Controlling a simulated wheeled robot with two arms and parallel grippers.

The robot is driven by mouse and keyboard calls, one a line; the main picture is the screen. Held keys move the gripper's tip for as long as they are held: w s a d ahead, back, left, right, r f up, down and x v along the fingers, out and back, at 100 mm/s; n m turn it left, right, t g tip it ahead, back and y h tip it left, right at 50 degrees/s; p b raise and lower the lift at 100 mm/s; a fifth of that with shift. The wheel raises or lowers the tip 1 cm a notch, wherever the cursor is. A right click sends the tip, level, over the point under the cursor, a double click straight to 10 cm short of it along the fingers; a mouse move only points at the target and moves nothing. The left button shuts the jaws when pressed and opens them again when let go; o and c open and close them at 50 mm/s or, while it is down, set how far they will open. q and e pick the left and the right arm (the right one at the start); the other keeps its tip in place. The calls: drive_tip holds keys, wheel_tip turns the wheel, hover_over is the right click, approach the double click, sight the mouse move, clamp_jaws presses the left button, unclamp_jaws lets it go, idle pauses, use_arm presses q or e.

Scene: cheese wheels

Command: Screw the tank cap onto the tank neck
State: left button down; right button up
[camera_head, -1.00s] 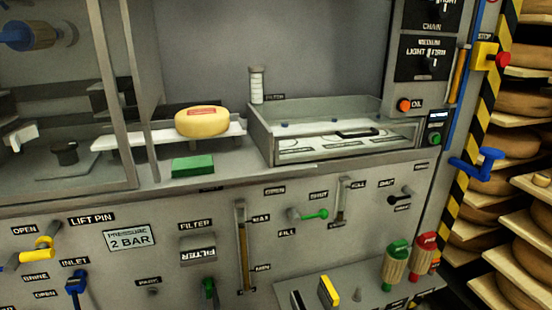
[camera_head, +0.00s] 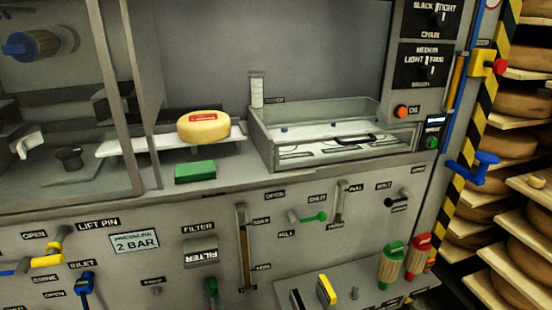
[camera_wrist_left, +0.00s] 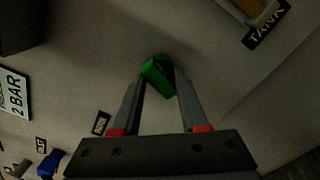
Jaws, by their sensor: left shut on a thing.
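In the left wrist view my left gripper (camera_wrist_left: 157,82) has its fingers closed on a small green piece (camera_wrist_left: 154,72). The piece has a dark side and sits tilted between the fingertips. I cannot tell from its shape whether it is the tank cap. A label reading TANK (camera_wrist_left: 266,27) is on the grey panel at the upper right, beside a yellowish part (camera_wrist_left: 250,6) cut off by the frame edge. I cannot make out the tank neck.
A cheese wheel (camera_head: 204,127) sits on a white shelf. A glass-sided tray (camera_head: 345,150) is to its right. Shelves of cheese stand far right.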

use_arm(q)
drive_tip(key=shift+m, duration=0.3)
drive_tip(key=shift+c, duration=1.8)
unclamp_jaws()
drive_tip(key=shift+s, duration=0.1)
drive_tip(key=shift+s+d+p, duration=0.15)
drive_tip(key=shift+s+p, duration=0.1)
drive_tip(key=shift+p, duration=0.05)
drive_tip(key=p+v, duration=0.2)
drive_tip(key=v, duration=1.4)
drive_tip(key=shift+s, duration=0.3)
